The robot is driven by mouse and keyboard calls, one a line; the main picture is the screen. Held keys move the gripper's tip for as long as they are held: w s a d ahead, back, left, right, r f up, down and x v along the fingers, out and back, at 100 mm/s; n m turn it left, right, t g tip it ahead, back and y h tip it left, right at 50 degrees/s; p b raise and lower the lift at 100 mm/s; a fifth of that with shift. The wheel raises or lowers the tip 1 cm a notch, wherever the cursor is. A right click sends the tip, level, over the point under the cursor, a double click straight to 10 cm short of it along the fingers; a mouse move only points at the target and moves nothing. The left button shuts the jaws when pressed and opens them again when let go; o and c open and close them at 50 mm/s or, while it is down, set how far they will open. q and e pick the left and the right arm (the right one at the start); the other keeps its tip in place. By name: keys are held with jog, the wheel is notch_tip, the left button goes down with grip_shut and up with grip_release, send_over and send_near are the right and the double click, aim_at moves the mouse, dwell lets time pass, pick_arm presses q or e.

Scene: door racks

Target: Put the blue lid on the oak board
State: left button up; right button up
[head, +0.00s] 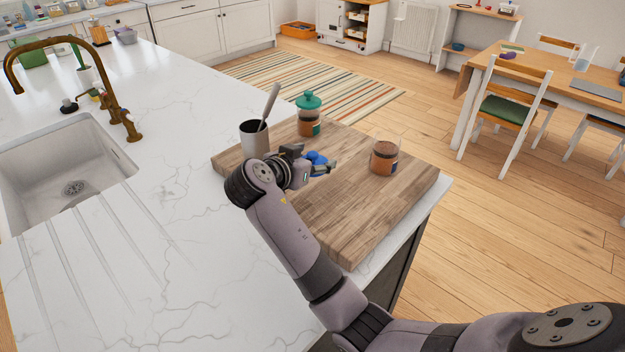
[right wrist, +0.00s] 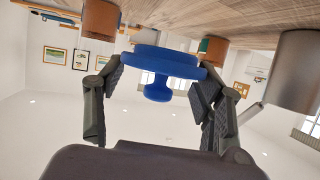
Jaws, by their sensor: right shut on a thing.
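The blue lid (head: 317,158) is at my right gripper (head: 322,166), over the middle of the oak board (head: 345,215). In the right wrist view, the picture is upside down. There the lid (right wrist: 165,62) sits between the two fingers of my right gripper (right wrist: 160,88), which is shut on it. Its flat disc faces the board and its knob points away from it. I cannot tell whether the lid touches the board. An open glass jar with orange-brown contents (head: 385,158) stands on the board to the right. My left gripper is not in view.
A jar with a green lid (head: 309,116) stands at the board's back. A grey cup (head: 254,140) with a utensil stands at its back left, close to my gripper. The board's front part is bare. A sink (head: 70,165) and brass tap (head: 128,120) are at left.

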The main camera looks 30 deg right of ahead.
aim_at(313, 193)
notch_tip(313, 193, down, 6)
jog(key=shift+f+p, duration=0.25)
jog(key=shift+p, duration=0.15)
jog(key=shift+f, duration=0.3)
jog(key=shift+f, duration=0.15)
jog(key=o, duration=0.9)
